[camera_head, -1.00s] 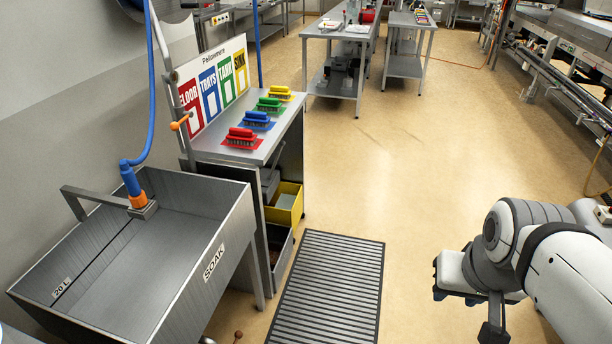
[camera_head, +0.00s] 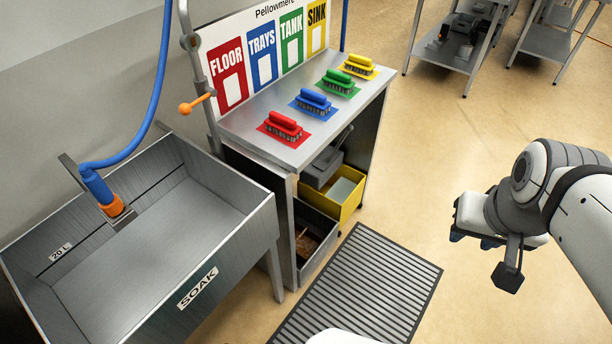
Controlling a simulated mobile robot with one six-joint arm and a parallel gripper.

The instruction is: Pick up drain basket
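I cannot make out a drain basket for certain. A steel sink marked SOAK (camera_head: 235,225) stands at the left, and its visible floor looks bare. An open lower drawer (camera_head: 319,254) in the bench beside it holds something brown, too small to identify. A yellow bin (camera_head: 353,203) above that drawer holds a grey-green block-like thing. My gripper (camera_head: 492,243) is at the right, over the open floor and well apart from the sink and bench. No held object shows at it. Its fingers are too unclear to tell whether they are open.
Red (camera_head: 283,126), blue (camera_head: 313,101), green (camera_head: 339,81) and yellow (camera_head: 360,65) brushes sit on matching mats on the bench top. A blue hose (camera_head: 155,95) hangs over the sink. A floor grate (camera_head: 365,285) lies in front.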

